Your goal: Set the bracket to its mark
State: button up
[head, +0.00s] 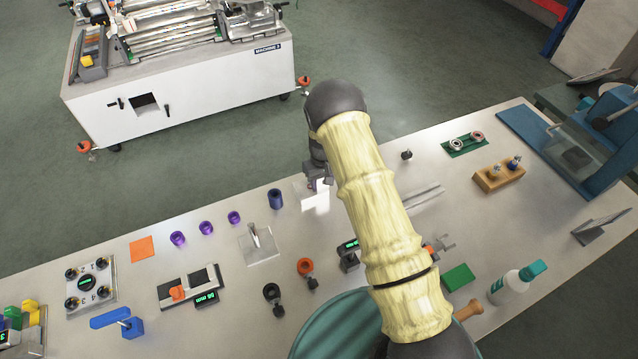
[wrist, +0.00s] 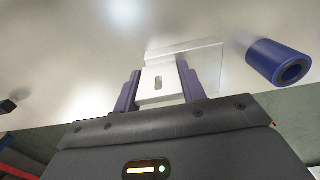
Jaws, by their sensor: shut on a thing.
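My gripper (wrist: 160,90) is shut on a pale metal bracket (wrist: 160,76); its two purple fingers stand on either side of the slotted plate in the wrist view. In the head view my gripper (head: 318,184) is at the far edge of the bench, and the bracket (head: 313,200) shows as a pale shape just below it, partly hidden by the gripper. I cannot tell whether the bracket touches the bench. I cannot make out which mark is the bracket's.
A dark blue hollow cylinder (wrist: 278,62) stands close to the bracket, also in the head view (head: 275,199). Left are purple rings (head: 206,227), an orange square (head: 142,249) and a metal plate with an upright (head: 259,246). My arm hides part of the bench.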

jog(key=shift+a, duration=0.1)
jog(key=o, duration=1.2)
jog(key=shift+f, duration=0.1)
notch_tip(320, 180, up, 18)
jog(key=b, duration=0.5)
jog(key=shift+f, duration=0.25)
